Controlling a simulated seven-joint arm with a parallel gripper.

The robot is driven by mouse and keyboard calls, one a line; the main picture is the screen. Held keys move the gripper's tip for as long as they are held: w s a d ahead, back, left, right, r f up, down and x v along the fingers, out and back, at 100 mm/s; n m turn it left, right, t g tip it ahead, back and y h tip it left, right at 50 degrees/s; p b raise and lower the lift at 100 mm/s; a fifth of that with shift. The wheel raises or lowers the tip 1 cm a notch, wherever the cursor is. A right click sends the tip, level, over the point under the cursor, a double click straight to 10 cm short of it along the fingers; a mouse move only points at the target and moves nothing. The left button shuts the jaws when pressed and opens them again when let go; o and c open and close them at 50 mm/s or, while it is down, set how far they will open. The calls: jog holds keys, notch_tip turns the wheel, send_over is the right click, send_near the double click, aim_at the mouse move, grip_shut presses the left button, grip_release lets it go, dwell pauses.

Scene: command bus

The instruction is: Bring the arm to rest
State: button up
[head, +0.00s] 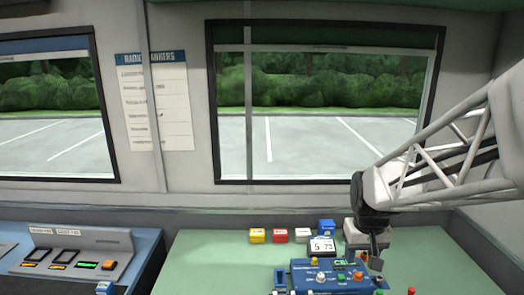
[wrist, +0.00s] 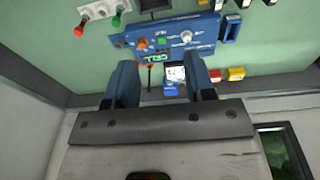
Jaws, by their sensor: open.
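My arm reaches in from the right in the head view, its white lattice link sloping down to my gripper (head: 374,258). The gripper hangs over the back right of the blue control box (head: 330,275) on the green desk. In the wrist view my two blue fingers (wrist: 161,75) stand well apart, open, with nothing held between them. The blue control box (wrist: 180,38) shows beyond them, with its knobs, buttons and a green-lit display. A card with a number (head: 322,246) stands behind the box. Whether the fingertips touch anything cannot be told.
Yellow (head: 257,236), red (head: 280,236), white (head: 302,236) and blue (head: 326,226) small blocks line the desk's back. A grey console (head: 75,255) is at the left. The green desk (head: 205,265) is bare left of the box. Windows and a wall lie behind.

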jog(key=s+a+r, duration=0.2)
jog(key=s, duration=0.7)
jog(key=s+a+r+t, duration=0.1)
jog(key=s+a+r, duration=0.2)
jog(key=s, duration=0.7)
jog(key=shift+a, duration=0.15)
dwell(0.4)
